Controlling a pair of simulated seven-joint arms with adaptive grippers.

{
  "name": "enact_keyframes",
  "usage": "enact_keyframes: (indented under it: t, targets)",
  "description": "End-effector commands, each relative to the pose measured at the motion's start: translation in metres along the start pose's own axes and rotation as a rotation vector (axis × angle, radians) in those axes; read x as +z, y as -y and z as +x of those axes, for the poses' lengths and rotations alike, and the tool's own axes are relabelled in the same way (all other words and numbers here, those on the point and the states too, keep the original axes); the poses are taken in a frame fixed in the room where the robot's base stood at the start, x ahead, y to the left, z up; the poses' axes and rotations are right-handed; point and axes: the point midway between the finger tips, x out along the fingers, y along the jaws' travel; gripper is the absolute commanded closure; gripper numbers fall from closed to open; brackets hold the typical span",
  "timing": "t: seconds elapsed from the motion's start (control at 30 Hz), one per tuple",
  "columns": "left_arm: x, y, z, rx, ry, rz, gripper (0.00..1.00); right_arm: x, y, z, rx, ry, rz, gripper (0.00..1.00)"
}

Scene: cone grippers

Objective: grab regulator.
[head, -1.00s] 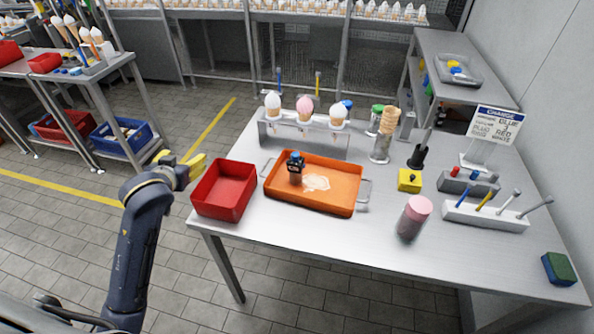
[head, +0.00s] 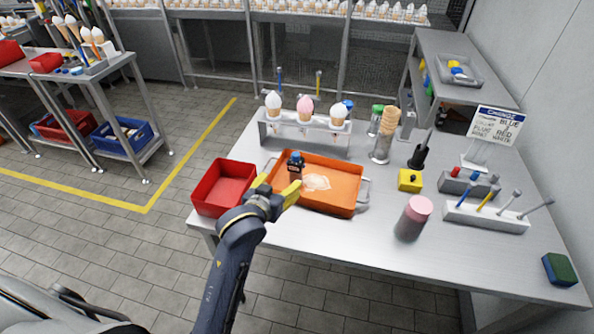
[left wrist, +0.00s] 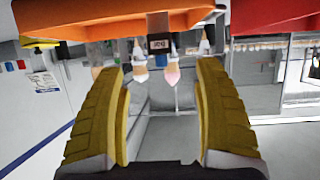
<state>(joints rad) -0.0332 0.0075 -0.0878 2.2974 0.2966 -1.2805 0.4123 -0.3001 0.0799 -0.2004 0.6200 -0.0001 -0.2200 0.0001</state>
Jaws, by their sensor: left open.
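The regulator appears to be the small dark device with a blue part (head: 295,164), upright in the orange tray (head: 335,207) near its left end. It also shows in the left wrist view as a dark block with a small display (left wrist: 159,46), upside down and between the fingertips in the picture. My left gripper (head: 277,187) has its yellow fingers spread, with nothing between them. It is just in front of the device, over the tray's front left corner. In the left wrist view the open fingers (left wrist: 162,66) frame the device, apart from it. My right gripper is not in view.
A red bin (head: 222,190) stands close left of my left gripper. A metal rack with cones (head: 310,139) stands behind the tray. A pink-topped jar (head: 412,218) and a yellow box with a black knob (head: 409,181) are to the right.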

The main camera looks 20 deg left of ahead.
Motion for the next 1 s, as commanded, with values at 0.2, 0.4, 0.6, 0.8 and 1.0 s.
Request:
enact_keyframes:
  t: [0.2,0.4,0.6,0.8,1.0]
  targets:
    - [-0.001,0.001,0.042,-0.001,0.0,0.001,0.31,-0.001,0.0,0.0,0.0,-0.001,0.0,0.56]
    - [-0.001,0.001,0.075,-0.001,0.0,0.001,0.31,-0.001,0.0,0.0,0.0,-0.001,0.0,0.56]
    - [0.0,0.001,0.096,-0.001,0.0,0.001,0.31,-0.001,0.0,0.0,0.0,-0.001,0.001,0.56]
    - [-0.001,0.001,0.104,-0.001,0.0,0.001,0.31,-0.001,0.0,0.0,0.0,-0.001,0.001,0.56]
    - [-0.001,-0.001,0.123,-0.001,0.0,0.0,0.31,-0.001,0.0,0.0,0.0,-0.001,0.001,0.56]
